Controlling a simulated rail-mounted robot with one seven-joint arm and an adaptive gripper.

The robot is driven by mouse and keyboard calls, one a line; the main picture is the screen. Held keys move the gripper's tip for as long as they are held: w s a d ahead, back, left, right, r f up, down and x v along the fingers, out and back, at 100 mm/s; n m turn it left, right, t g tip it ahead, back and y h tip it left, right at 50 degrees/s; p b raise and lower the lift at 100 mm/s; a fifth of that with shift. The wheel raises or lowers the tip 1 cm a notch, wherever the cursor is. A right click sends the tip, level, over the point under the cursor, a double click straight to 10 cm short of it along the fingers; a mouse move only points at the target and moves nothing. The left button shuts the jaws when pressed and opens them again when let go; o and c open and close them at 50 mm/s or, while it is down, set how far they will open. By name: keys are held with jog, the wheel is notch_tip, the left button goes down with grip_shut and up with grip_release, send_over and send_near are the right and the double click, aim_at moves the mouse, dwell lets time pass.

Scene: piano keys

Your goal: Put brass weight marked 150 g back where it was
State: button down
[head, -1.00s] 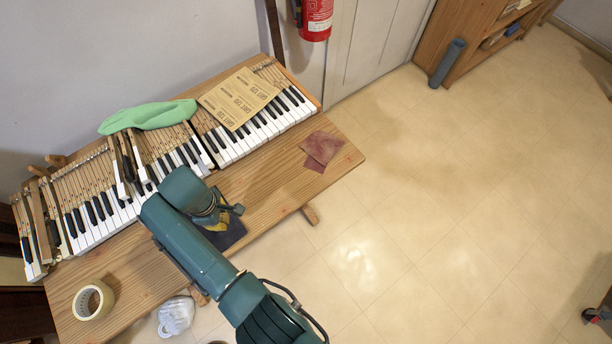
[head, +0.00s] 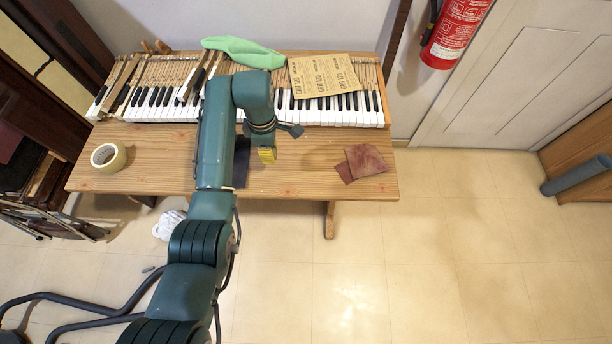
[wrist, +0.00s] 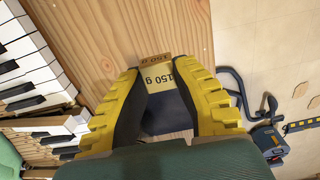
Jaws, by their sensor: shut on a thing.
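My gripper (wrist: 158,76) has yellow fingers with dark inner pads and is shut on the brass weight (wrist: 160,77). The weight is a small block with "150 g" on two faces, upside down in the wrist view. In the head view my gripper (head: 267,156) hangs over the front part of the wooden bench, and the weight cannot be told apart from the yellow fingers. A dark mat (wrist: 166,114) lies on the bench below the fingers in the wrist view. In the head view the mat (head: 241,168) is partly hidden behind my arm.
Piano keys (head: 330,112) run along the back of the bench (head: 310,180). Sandpaper sheets (head: 322,76) and a green cloth (head: 243,52) lie over them. A tape roll (head: 108,158) sits at left, reddish-brown pieces (head: 362,162) at right. Bare wood lies between the gripper and those pieces.

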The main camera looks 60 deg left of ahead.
aim_at(274, 172)
notch_tip(274, 172, down, 10)
jog(key=shift+s+r+b, duration=0.1)
jog(key=shift+r+b, duration=0.15)
jog(key=shift+b, duration=1)
jog(key=shift+f, duration=0.1)
jog(key=c, duration=0.9)
grip_release()
jog(key=shift+f, duration=0.1)
jog(key=shift+c, duration=0.2)
notch_tip(274, 172, up, 12)
jog(key=p, duration=0.3)
jog(key=shift+r, duration=0.2)
